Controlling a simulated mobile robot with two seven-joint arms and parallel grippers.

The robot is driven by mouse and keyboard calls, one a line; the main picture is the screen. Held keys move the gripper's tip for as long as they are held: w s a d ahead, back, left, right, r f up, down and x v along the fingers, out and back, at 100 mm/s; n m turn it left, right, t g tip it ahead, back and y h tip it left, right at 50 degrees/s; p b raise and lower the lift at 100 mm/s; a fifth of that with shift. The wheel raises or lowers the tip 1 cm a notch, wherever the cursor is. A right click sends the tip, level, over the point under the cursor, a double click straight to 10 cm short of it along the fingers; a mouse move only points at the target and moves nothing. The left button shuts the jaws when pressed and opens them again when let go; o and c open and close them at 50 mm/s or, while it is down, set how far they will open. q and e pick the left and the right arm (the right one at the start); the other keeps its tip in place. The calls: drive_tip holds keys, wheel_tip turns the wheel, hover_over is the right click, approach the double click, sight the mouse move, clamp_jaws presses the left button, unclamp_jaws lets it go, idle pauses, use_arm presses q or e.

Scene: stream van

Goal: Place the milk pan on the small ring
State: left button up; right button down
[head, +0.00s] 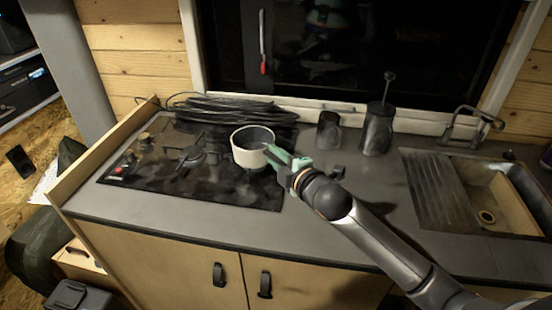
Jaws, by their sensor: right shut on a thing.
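The milk pan (252,158), cream outside with a dark interior, is upright over the right part of the black hob (230,195). My right gripper (282,158) is shut on the pan at its right side, where a handle is mostly hidden by the jaws. I cannot tell whether the pan's base touches the hob or hangs just above it. One burner ring (190,155) shows to the left of the pan. Any ring under or behind the pan is hidden, so I cannot tell which ring is the small one. My left gripper is not in view.
A coil of black cable (220,105) lies along the back of the hob. A dark cup (328,131) and a dark container (378,128) with a stick in it stand at the back. A sink (518,190) is at the right. The front counter is clear.

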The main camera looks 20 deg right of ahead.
drive_tip(key=shift+r, duration=0.15)
drive_tip(key=c, duration=0.7)
unclamp_jaws()
drive_tip(key=shift+f, duration=0.25)
drive_tip(key=shift+r, duration=0.1)
drive_tip(key=shift+s, duration=0.2)
drive_tip(key=v, duration=1.1)
drive_tip(key=shift+s+b, duration=0.3)
drive_tip(key=shift+s, duration=0.05)
drive_tip(key=shift+d+r, duration=0.1)
drive_tip(key=shift+r, duration=0.05)
